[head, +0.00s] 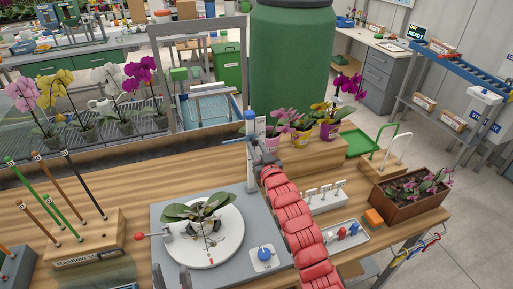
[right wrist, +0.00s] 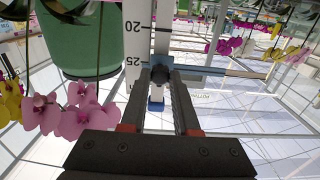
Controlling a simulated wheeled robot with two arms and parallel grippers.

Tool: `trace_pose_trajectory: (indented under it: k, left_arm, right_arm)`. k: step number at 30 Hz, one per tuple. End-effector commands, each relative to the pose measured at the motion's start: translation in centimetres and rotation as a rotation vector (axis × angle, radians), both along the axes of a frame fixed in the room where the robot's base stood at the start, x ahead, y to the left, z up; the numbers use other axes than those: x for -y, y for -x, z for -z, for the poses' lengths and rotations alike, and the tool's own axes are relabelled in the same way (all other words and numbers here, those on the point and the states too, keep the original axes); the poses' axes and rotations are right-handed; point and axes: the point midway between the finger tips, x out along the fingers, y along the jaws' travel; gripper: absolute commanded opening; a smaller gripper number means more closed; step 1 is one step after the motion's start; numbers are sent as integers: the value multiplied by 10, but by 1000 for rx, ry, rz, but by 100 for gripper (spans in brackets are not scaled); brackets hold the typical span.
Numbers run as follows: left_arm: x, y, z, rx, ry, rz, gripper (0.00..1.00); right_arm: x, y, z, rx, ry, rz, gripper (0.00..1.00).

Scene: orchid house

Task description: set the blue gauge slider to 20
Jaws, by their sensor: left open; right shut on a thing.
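The gauge (head: 251,128) is an upright white post at the back of the grey plate, with a blue piece at its top. My right gripper (head: 259,158) is at the post, at the end of my red arm. In the right wrist view the white scale (right wrist: 134,45) shows 20 above 25. The blue slider (right wrist: 215,70) has a thin blue bar running right, at about the 25 label. My right gripper (right wrist: 160,82) is shut on the slider's dark knob (right wrist: 160,73), between its fingertips. My left gripper is not in view.
Orchids in pots (head: 300,131) stand behind the post. A wooden block with rods (head: 90,240) is at left; a small tray (head: 345,241) is right of my arm.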

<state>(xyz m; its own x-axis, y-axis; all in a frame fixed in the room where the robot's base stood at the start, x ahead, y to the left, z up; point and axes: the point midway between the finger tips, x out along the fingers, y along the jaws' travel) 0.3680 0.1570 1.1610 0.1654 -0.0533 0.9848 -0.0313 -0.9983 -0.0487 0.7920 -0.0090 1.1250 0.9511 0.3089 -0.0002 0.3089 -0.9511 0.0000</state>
Motion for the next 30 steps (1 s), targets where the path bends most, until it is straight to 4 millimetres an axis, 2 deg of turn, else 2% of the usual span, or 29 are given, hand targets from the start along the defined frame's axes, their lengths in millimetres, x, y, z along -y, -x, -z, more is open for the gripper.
trace_pose_trajectory:
  k: [10,19,28,29,30]
  left_arm:
    - [0,0,4,0,0,0,50]
    - [0,0,42,0,0,0,50]
    - [0,0,38,0,0,0,50]
    - [0,0,38,0,0,0,50]
    - [0,0,38,0,0,0,50]
  right_arm:
    - [0,0,5,0,0,0,0]
    - [1,0,54,-3,0,1,0]
    - [0,0,50,1,1,0,0]
    - [0,0,49,1,1,0,33]
    - [0,0,50,1,1,0,40]
